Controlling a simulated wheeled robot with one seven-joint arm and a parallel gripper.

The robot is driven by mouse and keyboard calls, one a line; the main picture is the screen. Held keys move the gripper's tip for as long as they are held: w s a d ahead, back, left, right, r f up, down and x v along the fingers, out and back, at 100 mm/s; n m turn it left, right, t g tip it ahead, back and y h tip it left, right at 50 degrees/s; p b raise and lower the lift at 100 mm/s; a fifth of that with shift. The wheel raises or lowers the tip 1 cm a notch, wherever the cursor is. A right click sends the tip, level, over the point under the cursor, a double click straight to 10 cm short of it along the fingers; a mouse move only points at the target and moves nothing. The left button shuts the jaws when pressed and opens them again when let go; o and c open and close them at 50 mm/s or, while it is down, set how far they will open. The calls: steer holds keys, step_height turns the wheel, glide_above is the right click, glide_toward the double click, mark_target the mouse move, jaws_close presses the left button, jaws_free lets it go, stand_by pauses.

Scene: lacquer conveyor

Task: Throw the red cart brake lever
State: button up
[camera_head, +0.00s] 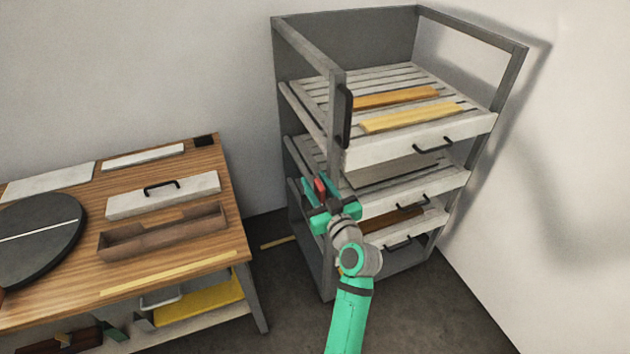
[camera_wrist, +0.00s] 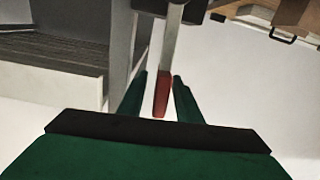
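The red brake lever (camera_head: 320,187) shows at the near left side of the grey cart (camera_head: 307,120), partly hidden by my gripper. In the wrist view the red grip of the lever (camera_wrist: 162,92) hangs from a grey bar and lies between my two green fingers. My gripper (camera_head: 322,196) is at the lever; in the wrist view its fingers (camera_wrist: 161,90) stand apart on either side of the grip. A gap shows beside the grip, so the fingers look open around it.
The cart holds slatted trays with black handles (camera_head: 433,145) and wooden boards (camera_head: 412,117). A wooden workbench (camera_head: 245,243) stands on the left with a dark round turntable (camera_head: 40,255), a lidded box (camera_head: 163,196) and a trough (camera_head: 165,237). Dark floor lies between bench and cart.

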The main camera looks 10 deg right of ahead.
steer(key=v, duration=0.9)
steer(key=shift+s+d, duration=0.1)
steer(key=shift+s, duration=0.3)
